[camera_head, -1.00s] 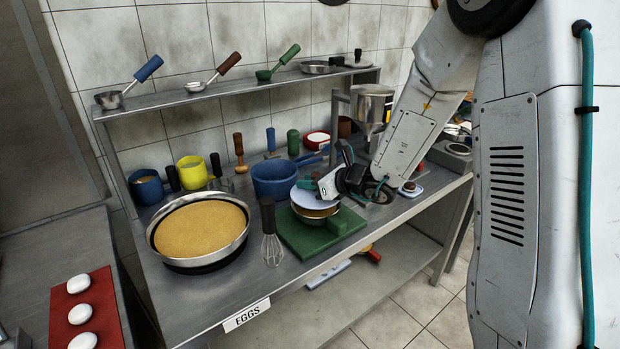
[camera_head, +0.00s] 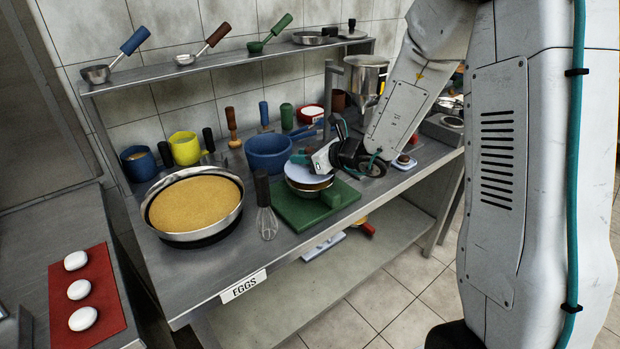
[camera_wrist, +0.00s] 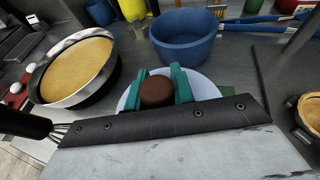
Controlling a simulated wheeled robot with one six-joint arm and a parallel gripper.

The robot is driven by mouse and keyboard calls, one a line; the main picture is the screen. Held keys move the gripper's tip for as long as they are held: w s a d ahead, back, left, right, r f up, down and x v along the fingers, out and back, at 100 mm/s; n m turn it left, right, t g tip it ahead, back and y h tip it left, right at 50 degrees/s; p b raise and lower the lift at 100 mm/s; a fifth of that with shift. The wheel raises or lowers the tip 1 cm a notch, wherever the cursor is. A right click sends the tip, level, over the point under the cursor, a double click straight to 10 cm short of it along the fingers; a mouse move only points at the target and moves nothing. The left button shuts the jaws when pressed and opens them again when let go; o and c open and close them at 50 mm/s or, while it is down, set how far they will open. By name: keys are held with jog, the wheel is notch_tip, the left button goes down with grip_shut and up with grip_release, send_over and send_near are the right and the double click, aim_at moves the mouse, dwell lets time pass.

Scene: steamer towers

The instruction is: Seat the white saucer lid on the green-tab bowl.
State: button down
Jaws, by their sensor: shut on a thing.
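My gripper (camera_head: 308,161) is above the lid. In the wrist view, its teal fingers (camera_wrist: 160,80) are shut on the lid's brown knob (camera_wrist: 156,92), and the white lid (camera_wrist: 205,88) spreads below them. My gripper hides part of the lid. The bowl is hidden in the wrist view. Whether the lid touches the bowl's rim all round I cannot tell.
A blue pot (camera_head: 267,153) stands close behind the lid. A whisk (camera_head: 266,212) is just left of the board, and a large pan with tan filling (camera_head: 193,203) is further left. A shelf with ladles (camera_head: 230,64) runs along the back.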

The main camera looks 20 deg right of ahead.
jog(key=shift+f, duration=1.1)
jog(key=c, duration=1.1)
grip_release()
jog(key=shift+v, duration=3.95)
jog(key=shift+a+r, duration=0.1)
jog(key=shift+v, duration=2.25)
